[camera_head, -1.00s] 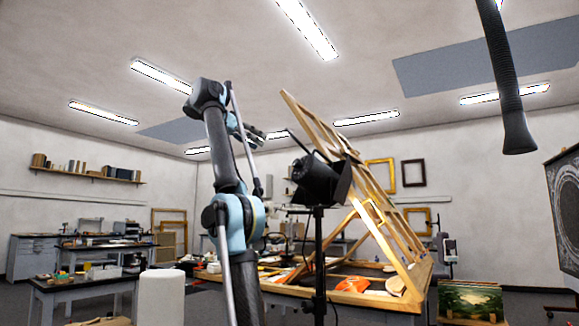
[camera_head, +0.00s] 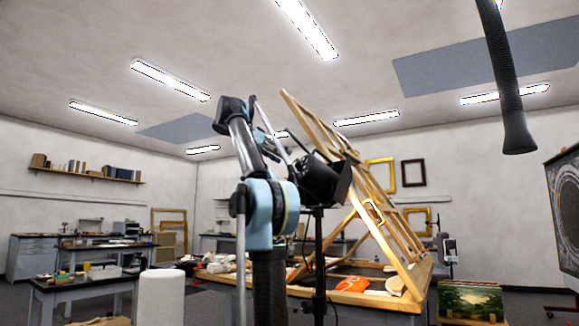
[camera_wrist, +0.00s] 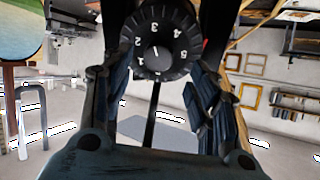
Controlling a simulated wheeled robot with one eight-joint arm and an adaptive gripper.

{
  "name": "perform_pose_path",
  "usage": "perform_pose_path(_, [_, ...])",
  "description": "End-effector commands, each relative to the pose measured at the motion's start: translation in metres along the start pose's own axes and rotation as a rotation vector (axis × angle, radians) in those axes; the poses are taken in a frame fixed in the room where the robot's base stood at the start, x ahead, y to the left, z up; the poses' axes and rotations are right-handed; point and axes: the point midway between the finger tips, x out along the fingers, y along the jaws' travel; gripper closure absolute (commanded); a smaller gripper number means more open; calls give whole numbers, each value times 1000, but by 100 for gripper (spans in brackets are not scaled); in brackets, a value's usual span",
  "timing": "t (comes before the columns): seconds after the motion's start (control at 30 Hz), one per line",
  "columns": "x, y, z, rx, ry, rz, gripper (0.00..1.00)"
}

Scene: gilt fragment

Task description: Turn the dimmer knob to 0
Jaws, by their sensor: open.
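The round black dimmer knob (camera_wrist: 160,58) shows near the top middle of the wrist view, with white numerals around its face. I cannot tell which number it is set to. The black lamp (camera_head: 322,181) stands on a dark stand in the head view, and the knob is not distinguishable there. My gripper (camera_wrist: 161,72) is open, with one dark finger on each side of the knob. I cannot tell whether either finger touches it. In the head view the gripper is largely hidden by my arm and the lamp.
A wooden easel frame (camera_head: 375,202) leans just right of the lamp over a cluttered worktable (camera_head: 375,300). A white cylinder (camera_head: 161,296) stands left of my arm. A black duct (camera_head: 505,85) hangs at the upper right. A small landscape painting (camera_head: 470,300) stands at the lower right.

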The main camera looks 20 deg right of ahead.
Motion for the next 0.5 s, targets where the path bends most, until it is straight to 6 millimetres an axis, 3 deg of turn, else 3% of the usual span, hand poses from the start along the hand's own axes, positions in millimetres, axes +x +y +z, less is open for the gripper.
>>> perform_pose_path(0.2, [33,1,0,1,0,3,46])
perform_pose_path(0.5, [57,0,0,0,0,1,46])
